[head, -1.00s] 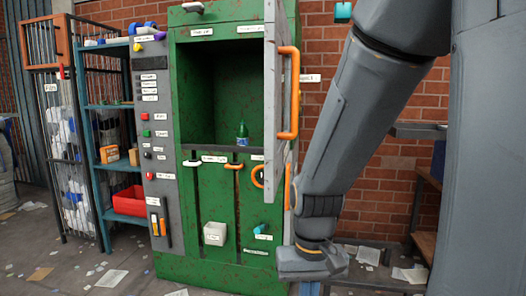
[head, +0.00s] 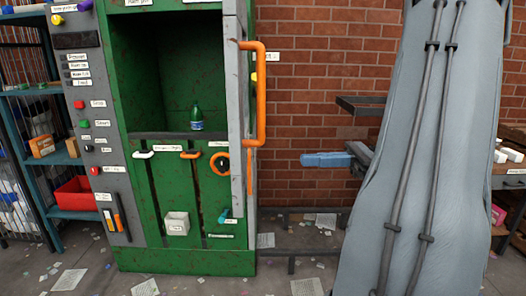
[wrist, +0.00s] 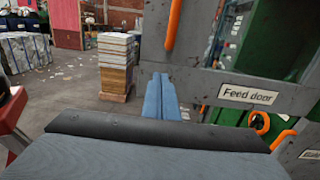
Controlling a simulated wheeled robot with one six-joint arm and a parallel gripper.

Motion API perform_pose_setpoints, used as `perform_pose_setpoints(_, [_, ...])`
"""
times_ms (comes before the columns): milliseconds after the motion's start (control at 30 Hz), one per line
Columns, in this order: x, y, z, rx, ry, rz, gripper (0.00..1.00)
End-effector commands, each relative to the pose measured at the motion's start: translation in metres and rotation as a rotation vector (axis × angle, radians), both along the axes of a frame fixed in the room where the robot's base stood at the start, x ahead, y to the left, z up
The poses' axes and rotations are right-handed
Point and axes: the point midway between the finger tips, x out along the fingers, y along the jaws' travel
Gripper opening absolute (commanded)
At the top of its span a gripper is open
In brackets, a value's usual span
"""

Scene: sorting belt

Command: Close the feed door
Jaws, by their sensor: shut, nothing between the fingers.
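The feed door (head: 233,105) stands swung open from the green machine (head: 133,215), seen nearly edge-on in the head view. Its orange handle (head: 261,97) is on the right-hand side. In the wrist view the grey door (wrist: 205,85) carries a "Feed door" label, and the orange handle (wrist: 173,25) is above the fingers. My gripper (head: 304,160) is shut and empty, pointing left, right of the door and handle with a gap in the head view. Its blue fingers (wrist: 160,95) also show in the wrist view, appearing close beside the door frame.
A green bottle (head: 196,118) stands inside the open cavity. A grey control panel (head: 82,120) is left of it. Papers litter the floor.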

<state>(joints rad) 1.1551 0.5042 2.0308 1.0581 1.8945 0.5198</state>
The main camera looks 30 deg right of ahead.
Motion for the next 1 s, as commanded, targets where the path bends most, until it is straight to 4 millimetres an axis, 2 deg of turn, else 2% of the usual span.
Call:
perform_pose_setpoints(167, [0.008, 0.013, 0.003, 0.007, -0.002, -0.003, 0.00])
perform_pose_setpoints(700, [0.061, 0.098, 0.003, 0.005, -0.001, 0.001, 0.00])
perform_pose_setpoints(1000, [0.073, 0.116, 0.001, 0.003, -0.002, -0.003, 0.00])
